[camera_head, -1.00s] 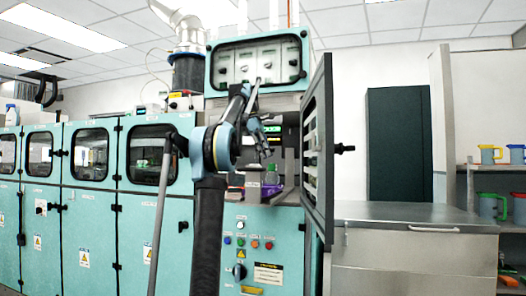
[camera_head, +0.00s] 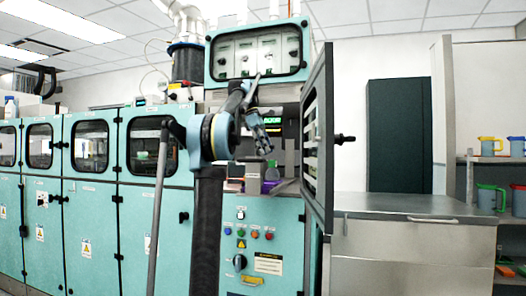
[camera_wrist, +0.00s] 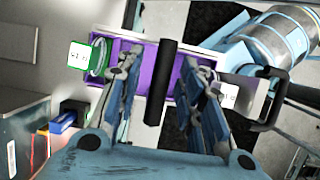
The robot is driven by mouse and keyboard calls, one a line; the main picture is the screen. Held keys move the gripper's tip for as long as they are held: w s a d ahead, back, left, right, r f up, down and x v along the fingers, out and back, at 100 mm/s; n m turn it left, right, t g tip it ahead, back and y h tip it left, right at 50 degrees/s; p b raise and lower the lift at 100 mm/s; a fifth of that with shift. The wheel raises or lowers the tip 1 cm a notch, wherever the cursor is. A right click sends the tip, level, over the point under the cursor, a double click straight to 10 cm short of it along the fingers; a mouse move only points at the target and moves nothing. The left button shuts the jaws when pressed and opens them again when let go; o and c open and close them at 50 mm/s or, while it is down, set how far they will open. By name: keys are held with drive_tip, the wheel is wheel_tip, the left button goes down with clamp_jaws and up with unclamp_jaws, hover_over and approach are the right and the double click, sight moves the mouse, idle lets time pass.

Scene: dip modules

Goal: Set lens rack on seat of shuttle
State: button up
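In the wrist view a purple rack (camera_wrist: 183,88), which looks like the lens rack, lies below my gripper (camera_wrist: 161,60) with a black bar (camera_wrist: 168,75) across its middle. My gripper's two fingers are apart, one on each side of the bar, with a gap visible on both sides. Part of the rack is hidden behind the fingers. In the head view my gripper (camera_head: 262,130) is in front of the open machine bay, above a purple object (camera_head: 271,174) with a green top. I cannot make out the shuttle or its seat for certain.
A green-rimmed, labelled container (camera_wrist: 82,55) adjoins the rack's left end. A grey part with a black handle (camera_wrist: 275,103) is at its right. In the head view, the open machine door (camera_head: 317,140) bounds the bay on the right, beside a steel counter (camera_head: 400,208).

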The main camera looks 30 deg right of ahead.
drive_tip(key=shift+r, duration=0.1)
drive_tip(key=shift+v, duration=3.6)
drive_tip(key=shift+w+a, duration=0.15)
